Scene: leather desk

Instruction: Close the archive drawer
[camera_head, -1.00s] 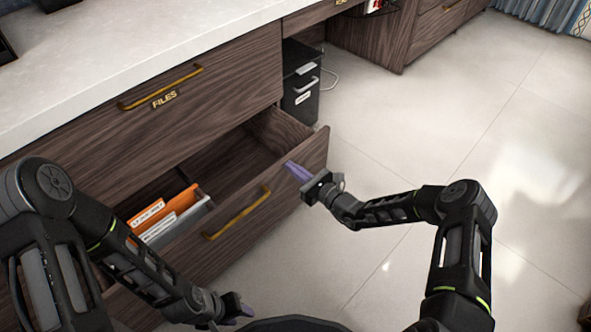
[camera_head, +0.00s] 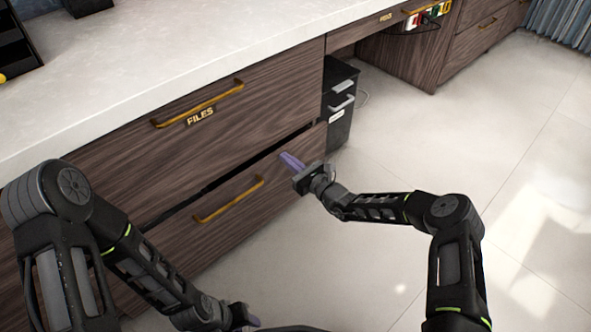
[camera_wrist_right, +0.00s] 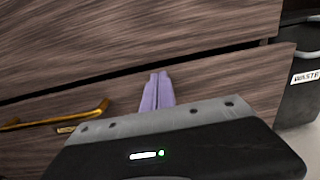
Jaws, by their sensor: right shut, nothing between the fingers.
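The archive drawer (camera_head: 262,206) is the lower dark wood drawer with a brass handle (camera_head: 229,199). It is nearly shut, with a narrow dark gap along its top edge. My right gripper (camera_head: 289,162) is at the right part of the drawer front, near its top edge. In the right wrist view its purple fingers (camera_wrist_right: 157,92) are together, with nothing between them, against or very close to the drawer front (camera_wrist_right: 215,92). The drawer's handle (camera_wrist_right: 65,119) shows at left there. My left gripper (camera_head: 254,321) is low in the head view, away from the drawer; its fingers are mostly hidden.
The upper drawer (camera_head: 262,98) labelled FILES is shut under a pale countertop (camera_head: 170,60). The tiled floor (camera_head: 430,150) to the right is clear.

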